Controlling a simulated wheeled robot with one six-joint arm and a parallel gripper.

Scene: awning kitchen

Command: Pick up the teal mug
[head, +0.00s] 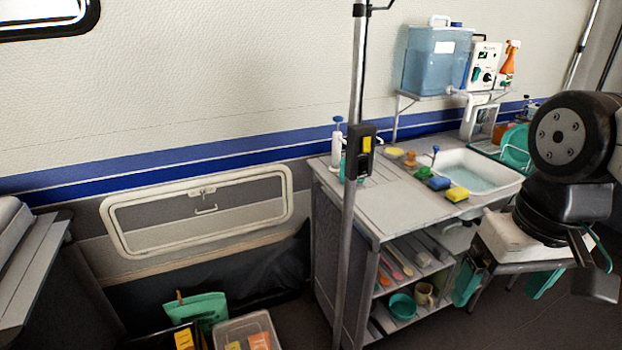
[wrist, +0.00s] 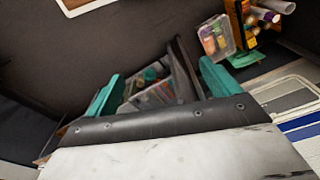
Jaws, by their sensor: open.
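I cannot make out a teal mug for certain. In the head view, a small teal round vessel (head: 402,305) sits on the cabinet's lower shelf, next to a beige mug (head: 424,293). Another small teal thing (head: 343,170) stands on the counter, partly hidden behind the pole. My gripper (wrist: 160,88) shows in the wrist view with its two teal fingers spread apart and nothing held between them.
A grey pole (head: 349,200) stands in front of the cabinet. The counter (head: 385,205) carries sponges and a sink (head: 480,178). A blue water tank (head: 435,60) stands on a shelf above. A clear box (head: 247,332) and a teal bag (head: 203,308) are at the floor, lower left.

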